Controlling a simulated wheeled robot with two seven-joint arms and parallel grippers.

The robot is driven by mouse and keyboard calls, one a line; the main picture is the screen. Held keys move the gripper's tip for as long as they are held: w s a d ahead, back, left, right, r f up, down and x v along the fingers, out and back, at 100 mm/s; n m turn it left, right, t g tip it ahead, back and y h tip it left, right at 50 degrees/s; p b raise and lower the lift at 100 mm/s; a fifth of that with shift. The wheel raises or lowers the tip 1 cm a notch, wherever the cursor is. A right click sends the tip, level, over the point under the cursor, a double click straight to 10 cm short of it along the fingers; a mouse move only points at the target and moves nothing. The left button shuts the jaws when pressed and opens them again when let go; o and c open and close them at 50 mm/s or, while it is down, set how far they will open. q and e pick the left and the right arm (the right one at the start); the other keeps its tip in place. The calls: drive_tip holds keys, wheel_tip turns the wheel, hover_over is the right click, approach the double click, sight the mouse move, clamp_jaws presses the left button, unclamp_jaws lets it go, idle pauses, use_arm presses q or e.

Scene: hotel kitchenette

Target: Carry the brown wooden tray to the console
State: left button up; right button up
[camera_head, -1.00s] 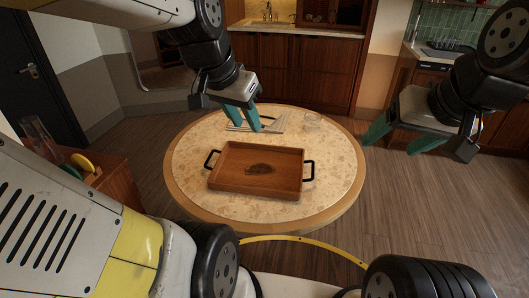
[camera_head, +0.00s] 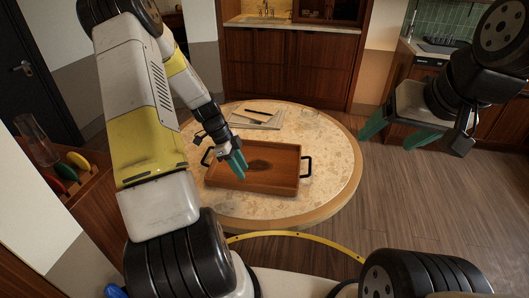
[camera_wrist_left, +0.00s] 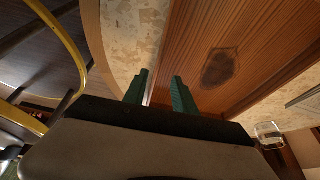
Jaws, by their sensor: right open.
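The brown wooden tray (camera_head: 275,176) lies flat on the round stone-topped table (camera_head: 335,170). It has a black handle at its left end (camera_head: 207,157) and one at its right end (camera_head: 307,165), and a dark mark on its floor. My left gripper (camera_head: 238,164) is over the tray's left part, fingers pointing down. In the left wrist view its two green fingers (camera_wrist_left: 160,82) are apart, with the tray's edge (camera_wrist_left: 165,60) showing between them; contact cannot be told. My right gripper (camera_head: 376,142) is open and empty, off the table's right side. I cannot tell which furniture is the console.
Flat light pieces (camera_head: 258,118) lie behind the tray, and a clear glass (camera_wrist_left: 268,133) shows in the left wrist view. A wooden cabinet (camera_head: 95,205) with colored items stands at left. Kitchen cabinets (camera_head: 290,68) line the back. Floor at right is clear.

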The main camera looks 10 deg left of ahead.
use_arm(q)
drive_tip(key=x, duration=0.7)
drive_tip(key=shift+s+a+f, duration=0.2)
drive_tip(key=shift+s+f, duration=0.05)
drive_tip(key=shift+c, duration=0.2)
clamp_jaws()
drive_tip(key=shift+r, duration=0.1)
idle(0.9)
